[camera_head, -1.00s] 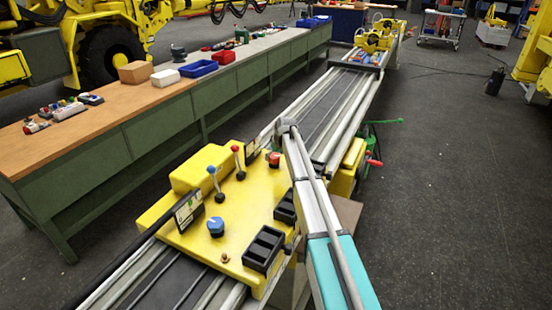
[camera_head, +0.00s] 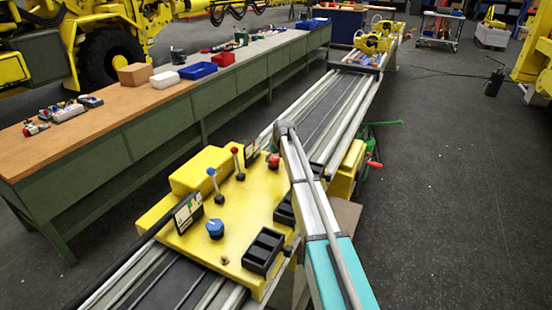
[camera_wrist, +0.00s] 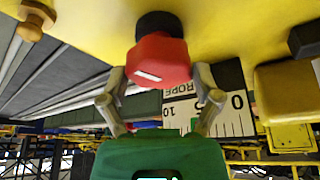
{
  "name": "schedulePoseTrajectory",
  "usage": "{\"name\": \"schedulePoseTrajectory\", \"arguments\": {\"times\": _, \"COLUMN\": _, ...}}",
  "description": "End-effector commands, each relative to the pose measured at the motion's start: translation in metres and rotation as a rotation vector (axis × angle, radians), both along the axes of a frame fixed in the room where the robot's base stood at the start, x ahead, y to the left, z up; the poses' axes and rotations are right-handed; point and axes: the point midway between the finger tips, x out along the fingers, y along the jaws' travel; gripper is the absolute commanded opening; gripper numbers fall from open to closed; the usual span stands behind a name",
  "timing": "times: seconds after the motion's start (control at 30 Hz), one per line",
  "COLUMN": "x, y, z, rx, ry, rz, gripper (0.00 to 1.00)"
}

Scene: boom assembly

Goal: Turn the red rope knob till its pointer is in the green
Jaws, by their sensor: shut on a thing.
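The red rope knob (camera_wrist: 158,62) is in the wrist view, on a black collar on the yellow console (camera_wrist: 235,15). A short white mark shows on its face. My gripper (camera_wrist: 158,76) has a finger on each side of the knob and is shut on it. Beside it, a white scale plate (camera_wrist: 232,122) reads ROPE, with 10 and 0; it is partly hidden by a finger. In the head view the red knob (camera_head: 273,161) shows at the console's far right, left of my arm.
The yellow console (camera_head: 240,205) also carries a blue knob (camera_head: 215,229), a blue-topped lever (camera_head: 216,185), a red-topped lever (camera_head: 237,162) and black trays (camera_head: 263,251). A long bench (camera_head: 130,145) stands left. Open floor (camera_head: 450,200) lies right.

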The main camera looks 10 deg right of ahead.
Motion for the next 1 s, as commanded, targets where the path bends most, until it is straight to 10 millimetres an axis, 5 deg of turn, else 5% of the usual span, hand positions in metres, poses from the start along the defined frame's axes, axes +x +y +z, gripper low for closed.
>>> {"name": "schedulePoseTrajectory", "arguments": {"times": 0.4, "x": -0.0010, "y": 0.0018, "z": -0.0002, "rx": 0.002, "ry": 0.002, "rz": -0.230, "gripper": 0.34}}
{"name": "schedulePoseTrajectory", "arguments": {"times": 0.8, "x": -0.0010, "y": 0.0018, "z": -0.0003, "rx": 0.002, "ry": 0.002, "rz": -0.259, "gripper": 0.34}}
{"name": "schedulePoseTrajectory", "arguments": {"times": 0.83, "x": -0.0010, "y": 0.0018, "z": -0.0003, "rx": 0.002, "ry": 0.002, "rz": -0.259, "gripper": 0.85}}
{"name": "schedulePoseTrajectory", "arguments": {"times": 0.9, "x": -0.0009, "y": 0.0017, "z": -0.0003, "rx": 0.001, "ry": 0.001, "rz": -0.258, "gripper": 0.98}}
{"name": "schedulePoseTrajectory", "arguments": {"times": 1.0, "x": -0.0008, "y": 0.0016, "z": -0.0002, "rx": 0.002, "ry": 0.001, "rz": -0.258, "gripper": 1.00}}
